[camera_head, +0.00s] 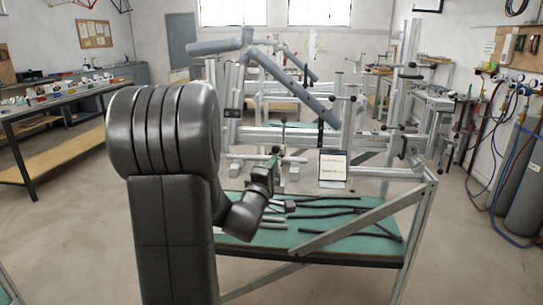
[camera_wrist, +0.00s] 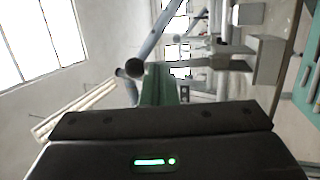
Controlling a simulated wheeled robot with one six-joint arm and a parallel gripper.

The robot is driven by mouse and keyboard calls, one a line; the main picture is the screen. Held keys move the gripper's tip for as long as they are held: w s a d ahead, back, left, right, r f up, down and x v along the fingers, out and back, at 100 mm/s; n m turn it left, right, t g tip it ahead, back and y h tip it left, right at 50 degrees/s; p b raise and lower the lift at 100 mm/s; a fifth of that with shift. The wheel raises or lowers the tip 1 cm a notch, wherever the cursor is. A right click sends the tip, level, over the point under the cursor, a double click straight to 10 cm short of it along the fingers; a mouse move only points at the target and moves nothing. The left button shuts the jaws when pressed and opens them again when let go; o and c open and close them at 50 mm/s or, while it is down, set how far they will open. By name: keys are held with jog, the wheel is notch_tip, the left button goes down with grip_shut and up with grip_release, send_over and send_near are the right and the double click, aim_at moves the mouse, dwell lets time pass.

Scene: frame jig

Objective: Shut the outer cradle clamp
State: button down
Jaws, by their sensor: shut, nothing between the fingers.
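The jig (camera_head: 290,135) is a pale metal stand holding a grey-blue tube frame (camera_head: 290,88) whose long tube slopes down to the right. Several small clamps with black knobs sit on it; one stands on the right upright (camera_head: 345,98). I cannot tell which is the outer cradle clamp. My gripper (camera_head: 274,156) is in front of the jig's lower middle, pointing up and away, shut and empty. Its dark body fills the bottom of the wrist view, where a tube (camera_wrist: 160,30) and a dark round end (camera_wrist: 135,68) show beyond it. Contact with the jig cannot be told.
A green-topped bench (camera_head: 340,228) below the jig holds several dark rods and tubes. A slanting metal brace (camera_head: 360,222) crosses its front right. A small sign (camera_head: 333,166) stands at the jig's front.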

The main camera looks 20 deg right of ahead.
jog(key=g+y+p, duration=0.1)
jog(key=p, duration=0.3)
jog(key=w+d+r+g+y+p, duration=0.1)
jog(key=p, duration=0.3)
jog(key=shift+w+r+n, duration=0.3)
jog(key=shift+w+d+f+g+p, duration=0.1)
jog(key=shift+g+p, duration=0.3)
